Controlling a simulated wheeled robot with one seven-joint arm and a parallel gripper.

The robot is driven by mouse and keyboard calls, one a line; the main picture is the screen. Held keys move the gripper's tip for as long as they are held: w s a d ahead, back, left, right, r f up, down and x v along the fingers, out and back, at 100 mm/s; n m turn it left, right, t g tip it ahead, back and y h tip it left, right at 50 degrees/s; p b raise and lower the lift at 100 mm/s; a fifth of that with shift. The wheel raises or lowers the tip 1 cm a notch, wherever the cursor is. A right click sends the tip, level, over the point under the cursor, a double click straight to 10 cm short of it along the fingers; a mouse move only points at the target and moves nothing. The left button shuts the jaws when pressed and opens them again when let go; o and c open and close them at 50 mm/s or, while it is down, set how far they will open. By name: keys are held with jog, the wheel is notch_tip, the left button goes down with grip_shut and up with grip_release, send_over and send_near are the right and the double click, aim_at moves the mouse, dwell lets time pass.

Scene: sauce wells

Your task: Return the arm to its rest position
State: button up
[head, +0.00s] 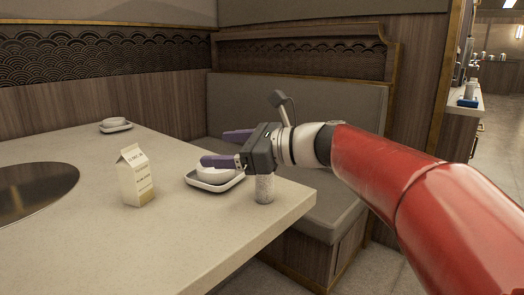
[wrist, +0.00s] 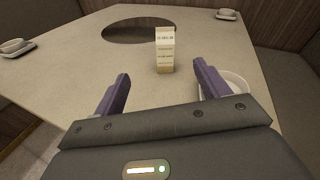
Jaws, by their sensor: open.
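My gripper (head: 222,147) has two purple fingers and is held over the near right corner of the table (head: 180,241). In the wrist view its fingers (wrist: 158,84) stand wide apart with nothing between them. My red and white arm reaches in from the right in the head view. In the wrist view the right finger partly hides the bowl (wrist: 236,82).
A milk carton (head: 135,177) stands upright left of the gripper. A dark round plate (head: 32,192) is set into the tabletop. Another bowl on a dish (head: 115,125) sits at the far side. A speckled grey cylinder (head: 264,188) shows under the gripper. A padded bench (head: 320,205) borders the table.

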jog(key=s+d+f+n+h, duration=1.5)
jog(key=s+d+f+n, duration=0.4)
jog(key=f, duration=0.7)
jog(key=s+d+b, duration=0.1)
jog(key=s+d, duration=0.2)
